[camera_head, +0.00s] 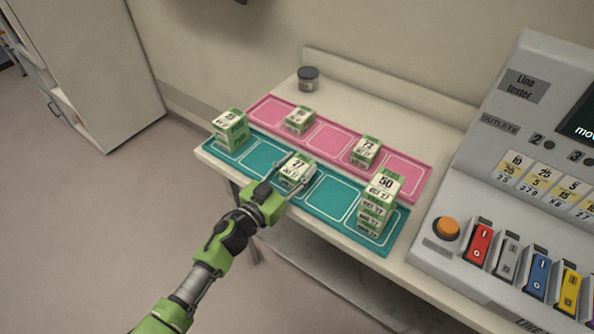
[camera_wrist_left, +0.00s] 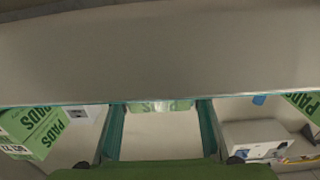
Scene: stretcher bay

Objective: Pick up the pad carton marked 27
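The pad carton marked 27 (camera_head: 297,167) is a small white and green box on the teal mat (camera_head: 332,197), in a middle cell. My left gripper (camera_head: 291,171) reaches over it with one finger on each side. In the left wrist view a pale green strip with faint lettering, likely this carton (camera_wrist_left: 158,106), shows between the fingertips (camera_wrist_left: 160,112). A small gap seems to show beside a finger, so the gripper looks open around the carton. Its lower part is hidden. My right gripper is not in view.
A carton (camera_head: 229,131) stands at the mat's left end; a stack marked 50 (camera_head: 377,205) stands at its right. The pink mat (camera_head: 330,140) behind holds a carton (camera_head: 299,120) and one marked 72 (camera_head: 366,152). A dark-lidded jar (camera_head: 308,79) and line tester (camera_head: 525,180) are nearby.

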